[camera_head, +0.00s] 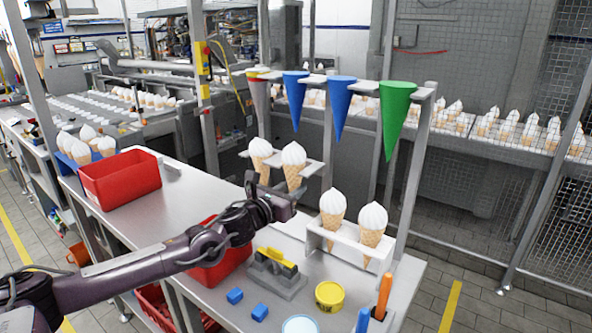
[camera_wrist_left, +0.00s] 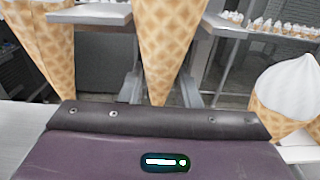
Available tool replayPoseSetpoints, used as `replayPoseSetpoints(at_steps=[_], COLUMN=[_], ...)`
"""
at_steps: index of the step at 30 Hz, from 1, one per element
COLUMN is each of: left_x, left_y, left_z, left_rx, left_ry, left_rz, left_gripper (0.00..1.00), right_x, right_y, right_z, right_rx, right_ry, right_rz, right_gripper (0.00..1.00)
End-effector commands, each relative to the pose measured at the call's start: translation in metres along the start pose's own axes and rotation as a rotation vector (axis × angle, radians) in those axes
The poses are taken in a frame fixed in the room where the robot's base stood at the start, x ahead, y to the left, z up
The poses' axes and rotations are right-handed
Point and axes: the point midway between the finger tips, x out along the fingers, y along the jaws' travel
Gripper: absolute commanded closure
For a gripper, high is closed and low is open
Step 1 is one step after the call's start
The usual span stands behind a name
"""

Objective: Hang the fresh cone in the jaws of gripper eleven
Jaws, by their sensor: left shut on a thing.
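My left gripper (camera_head: 284,203) is shut on the lower tip of a waffle cone with white swirled ice cream (camera_head: 293,165). The cone stands upright, tip down, between two grey jaw plates (camera_head: 313,167) on the rack. In the left wrist view the cone (camera_wrist_left: 172,40) fills the middle, with a grey plate on each side; whether they touch it I cannot tell. A second cone (camera_head: 260,153) hangs just to its left and also shows in the wrist view (camera_wrist_left: 42,45). No number is readable on the jaws. My right gripper is not in view.
Coloured cones, including a green one (camera_head: 397,105), hang from the rack above. A white holder (camera_head: 345,240) with two ice cream cones stands to the right. Red bins (camera_head: 119,177), a yellow tub (camera_head: 330,295) and blue blocks (camera_head: 235,296) are on the table.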

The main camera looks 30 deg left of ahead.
Motion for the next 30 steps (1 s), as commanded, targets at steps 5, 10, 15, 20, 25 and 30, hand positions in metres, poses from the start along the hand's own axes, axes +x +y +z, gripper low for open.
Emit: replayPoseSetpoints(at_steps=[5, 10, 15, 20, 25, 30], left_x=[-0.01, -0.018, -0.027, -0.035, -0.043, -0.051], left_y=[0.001, 0.0, 0.0, 0.001, 0.0, 0.0], left_z=[0.0, 0.0, 0.0, 0.0, 0.0, 0.001], left_rx=[0.002, 0.003, 0.002, 0.003, 0.003, 0.002], left_ry=[0.0, 0.001, 0.001, 0.001, 0.001, 0.002], left_rz=[0.001, -0.001, -0.001, 0.0, 0.0, -0.001], left_gripper=[0.82, 0.82, 0.82, 0.82, 0.82, 0.82], right_x=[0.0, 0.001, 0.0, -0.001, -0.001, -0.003], right_y=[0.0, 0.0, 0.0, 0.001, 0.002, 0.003], right_z=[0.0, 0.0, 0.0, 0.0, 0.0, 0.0], right_rx=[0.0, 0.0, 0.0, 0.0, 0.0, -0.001], right_ry=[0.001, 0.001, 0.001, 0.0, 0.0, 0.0], right_rz=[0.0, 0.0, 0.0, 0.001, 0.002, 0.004], right_gripper=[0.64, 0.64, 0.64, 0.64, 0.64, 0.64])
